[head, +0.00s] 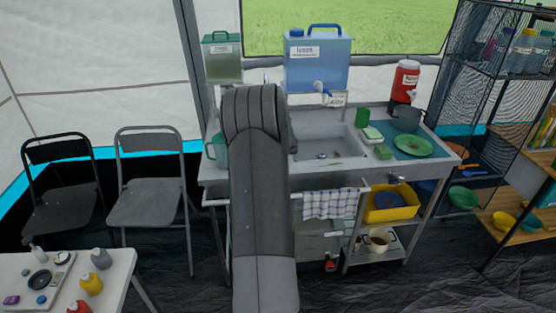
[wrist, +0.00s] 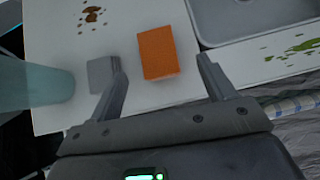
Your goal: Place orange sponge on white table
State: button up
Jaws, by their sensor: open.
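The orange sponge (wrist: 158,54) lies flat on the pale left part of the sink counter (wrist: 55,30) in the wrist view. My gripper (wrist: 160,66) is open and empty, with one finger on each side of the sponge. I cannot tell how far above the counter the fingertips are. In the head view, my arm hides the sponge and gripper. The white table (head: 122,262) stands at the lower left of the head view.
A grey block (wrist: 101,76) and a teal cup (wrist: 35,88) are left of the sponge. The sink basin (wrist: 245,18) lies right. Two chairs (head: 150,178) stand left.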

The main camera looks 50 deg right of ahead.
jog(key=shift+x, duration=4)
jog(key=shift+w+a, duration=0.1)
jog(key=shift+a, duration=0.05)
jog(key=c, duration=1.1)
jog(key=shift+r, duration=0.85)
notch_tip(320, 180, up, 3)
jog(key=shift+f, duration=0.1)
jog(key=s+r, duration=0.2)
jog(key=s, duration=0.2)
jog(key=s+d+r, duration=0.1)
jog(key=s+r, duration=0.1)
jog(key=s, duration=0.1)
jog(key=s+d+r, duration=0.1)
jog(key=s+r, duration=0.1)
jog(key=s, duration=0.2)
jog(key=shift+s+r, duration=0.25)
jog(key=shift+s, duration=0.05)
